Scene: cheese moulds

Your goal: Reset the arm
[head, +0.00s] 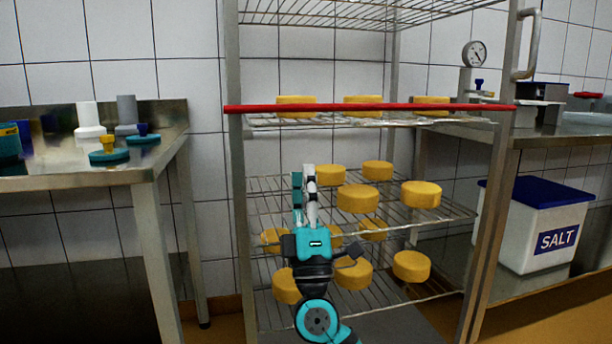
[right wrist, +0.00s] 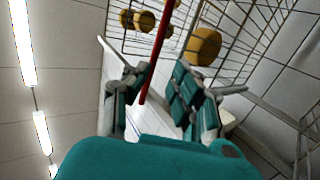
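My right gripper (head: 304,178) points upward in front of the wire rack, its arm coming from the bottom of the head view. In the right wrist view its two fingers (right wrist: 158,80) stand apart with nothing between them, so it is open and empty. In the head view it overlaps the middle shelf and its fingertips appear below the red bar (head: 368,107). The bar also shows beyond the fingers in the right wrist view (right wrist: 160,45). My left gripper is not in view.
The metal rack (head: 235,190) holds several yellow cheeses, one at the middle shelf's front (head: 357,199). A steel table (head: 60,180) with moulds stands left. At right are a counter (head: 570,138) and a white salt bin (head: 525,240) with a blue lid.

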